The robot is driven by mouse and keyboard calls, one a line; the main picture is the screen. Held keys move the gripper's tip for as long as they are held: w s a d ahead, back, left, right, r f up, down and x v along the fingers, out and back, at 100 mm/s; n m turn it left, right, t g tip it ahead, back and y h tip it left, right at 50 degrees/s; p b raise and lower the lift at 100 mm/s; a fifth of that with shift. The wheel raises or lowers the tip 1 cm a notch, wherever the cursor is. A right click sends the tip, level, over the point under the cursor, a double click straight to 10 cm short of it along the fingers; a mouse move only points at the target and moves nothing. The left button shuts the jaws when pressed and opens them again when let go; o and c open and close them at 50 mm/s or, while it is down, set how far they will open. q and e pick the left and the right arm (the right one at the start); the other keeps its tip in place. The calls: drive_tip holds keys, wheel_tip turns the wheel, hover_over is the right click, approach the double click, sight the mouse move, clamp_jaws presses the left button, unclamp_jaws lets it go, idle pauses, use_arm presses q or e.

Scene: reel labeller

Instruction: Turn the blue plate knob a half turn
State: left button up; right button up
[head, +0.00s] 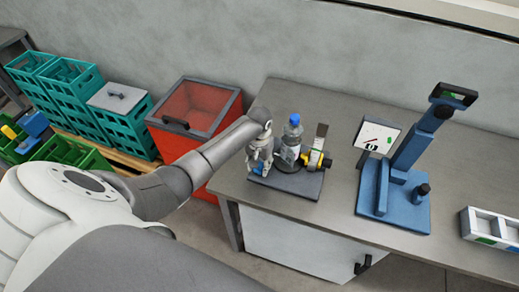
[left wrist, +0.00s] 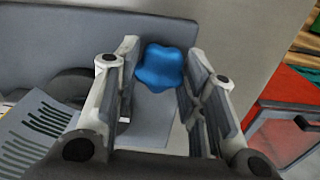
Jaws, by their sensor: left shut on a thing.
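The blue plate knob (left wrist: 160,67) is a lobed knob on the dark grey plate, seen from above in the left wrist view. My left gripper (left wrist: 164,72) has one finger on each side of it and is shut on it. In the head view, my left gripper (head: 259,163) points down at the left end of the dark plate (head: 297,186), and a bit of blue shows at its fingertips. Most of the knob is hidden there by the fingers. My right gripper is not in view.
A bottle with a blue cap (head: 293,140) stands close right of my gripper, beside a yellow and black part (head: 317,160). A blue stand (head: 405,165) is further right on the grey table (head: 270,95). A red bin (head: 195,108) stands left of the table.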

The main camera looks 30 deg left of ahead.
use_arm(q)
drive_tip(key=shift+a+r+n, duration=0.15)
drive_tip(key=shift+n, duration=0.35)
drive_tip(key=shift+w, duration=0.1)
drive_tip(key=o, duration=1)
drive_tip(key=shift+o, duration=0.2)
wheel_tip(320, 180, up, 12)
